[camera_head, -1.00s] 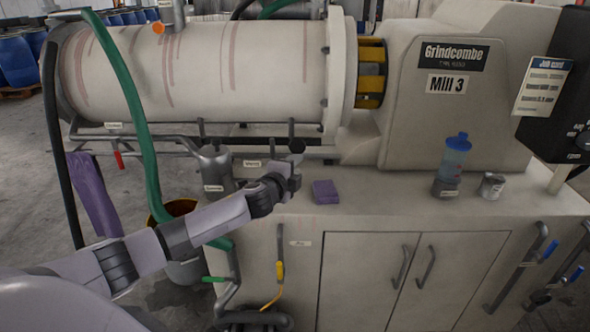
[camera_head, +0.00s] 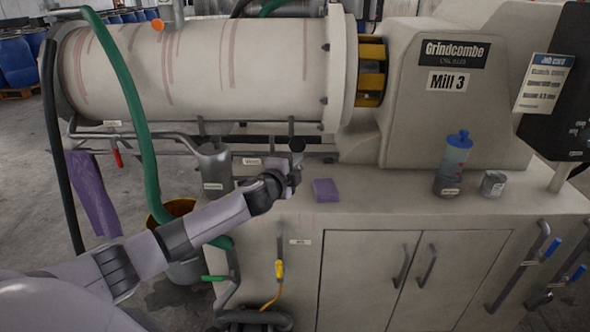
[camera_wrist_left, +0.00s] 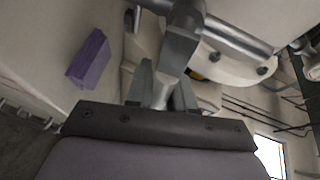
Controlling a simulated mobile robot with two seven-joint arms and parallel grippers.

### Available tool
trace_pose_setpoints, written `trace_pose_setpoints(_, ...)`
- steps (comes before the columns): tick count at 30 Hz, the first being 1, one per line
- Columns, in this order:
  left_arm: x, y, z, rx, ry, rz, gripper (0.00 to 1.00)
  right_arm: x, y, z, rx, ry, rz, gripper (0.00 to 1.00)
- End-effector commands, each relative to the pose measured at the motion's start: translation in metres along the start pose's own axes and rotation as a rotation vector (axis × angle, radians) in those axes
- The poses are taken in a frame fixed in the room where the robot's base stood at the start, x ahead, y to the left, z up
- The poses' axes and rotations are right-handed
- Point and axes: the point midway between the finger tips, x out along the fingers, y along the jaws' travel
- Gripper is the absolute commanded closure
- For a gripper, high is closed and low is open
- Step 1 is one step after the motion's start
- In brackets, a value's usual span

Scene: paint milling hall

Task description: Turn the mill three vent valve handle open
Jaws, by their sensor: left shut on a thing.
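The Mill 3 housing (camera_head: 420,120) carries the "Mill 3" sign. A small vent label (camera_head: 251,161) sits on the pipework below the drum, with a dark round valve end (camera_head: 297,146) to its right. My left gripper (camera_head: 292,178) is at this valve, just above the bench top, and largely hides the handle. In the left wrist view, my left gripper's fingers (camera_wrist_left: 164,92) are closed on both sides of a light grey tapered handle (camera_wrist_left: 163,88). The handle joins a grey valve body (camera_wrist_left: 184,38) on a pipe. My right gripper is not in view.
A purple block (camera_head: 325,190) lies on the bench just right of my gripper. A blue-capped bottle (camera_head: 455,160) and a grey can (camera_head: 492,184) stand farther right.

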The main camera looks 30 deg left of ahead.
Motion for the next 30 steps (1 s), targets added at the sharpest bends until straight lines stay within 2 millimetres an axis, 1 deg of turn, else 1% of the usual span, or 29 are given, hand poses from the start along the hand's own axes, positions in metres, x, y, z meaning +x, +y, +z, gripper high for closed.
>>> trace_pose_setpoints(1, 0.000, 0.003, 0.000, -0.032, 0.006, -0.012, 1.00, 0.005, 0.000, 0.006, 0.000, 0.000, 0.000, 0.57)
trace_pose_setpoints(5, -0.001, -0.002, 0.000, -0.124, 0.026, -0.050, 1.00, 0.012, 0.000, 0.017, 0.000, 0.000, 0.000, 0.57)
trace_pose_setpoints(15, -0.006, -0.020, 0.003, -0.416, 0.089, -0.171, 1.00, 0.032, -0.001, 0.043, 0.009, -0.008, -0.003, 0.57)
trace_pose_setpoints(20, -0.009, -0.028, 0.006, -0.555, 0.119, -0.228, 1.00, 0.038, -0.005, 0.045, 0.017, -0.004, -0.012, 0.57)
trace_pose_setpoints(30, -0.016, -0.042, 0.017, -0.848, 0.181, -0.349, 1.00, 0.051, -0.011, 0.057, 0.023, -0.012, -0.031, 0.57)
